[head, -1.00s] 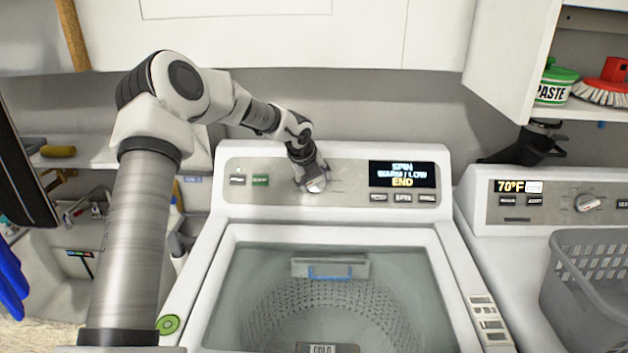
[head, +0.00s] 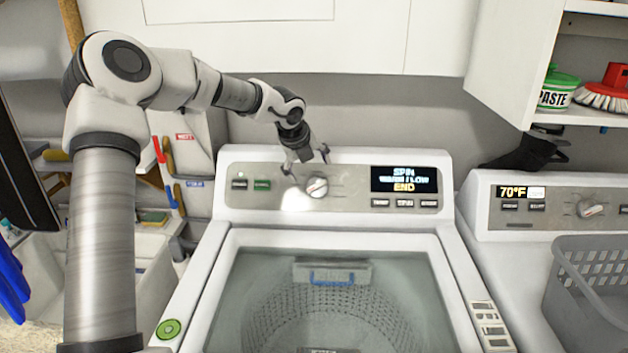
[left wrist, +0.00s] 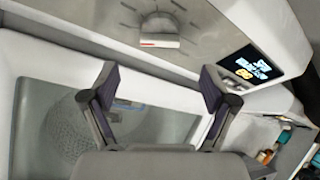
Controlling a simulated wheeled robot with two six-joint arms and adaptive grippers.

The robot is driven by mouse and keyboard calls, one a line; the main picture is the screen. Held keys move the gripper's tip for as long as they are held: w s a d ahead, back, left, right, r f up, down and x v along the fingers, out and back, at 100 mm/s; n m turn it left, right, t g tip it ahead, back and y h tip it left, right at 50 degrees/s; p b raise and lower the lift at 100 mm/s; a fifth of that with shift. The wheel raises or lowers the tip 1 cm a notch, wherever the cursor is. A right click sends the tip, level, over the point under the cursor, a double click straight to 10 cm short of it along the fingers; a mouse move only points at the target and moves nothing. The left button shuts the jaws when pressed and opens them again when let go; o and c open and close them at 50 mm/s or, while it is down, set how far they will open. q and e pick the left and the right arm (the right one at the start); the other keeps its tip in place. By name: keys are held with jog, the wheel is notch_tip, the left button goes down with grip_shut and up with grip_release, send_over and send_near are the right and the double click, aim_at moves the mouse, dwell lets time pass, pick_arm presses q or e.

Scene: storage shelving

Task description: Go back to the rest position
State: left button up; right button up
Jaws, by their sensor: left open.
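My left gripper (head: 306,167) is open and empty. In the head view it hangs just above and in front of the washer's round control knob (head: 317,187), apart from it as far as I can tell. In the left wrist view the two fingers (left wrist: 157,90) are spread wide, and the knob (left wrist: 158,28) shows beyond them with nothing between the fingers. The washer panel's display (head: 404,179) reads SPIN and END. My right gripper is in neither view.
The washer's top (head: 207,290) shows its drum. A second machine (head: 500,260) with a grey basket (head: 590,285) stands at right. White cupboards (head: 300,45) hang above. A shelf at upper right holds a paste tub (head: 557,92) and a red brush (head: 606,88). A sink area lies at left.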

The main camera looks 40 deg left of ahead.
pick_arm(q)
jog(key=shift+v, duration=1.8)
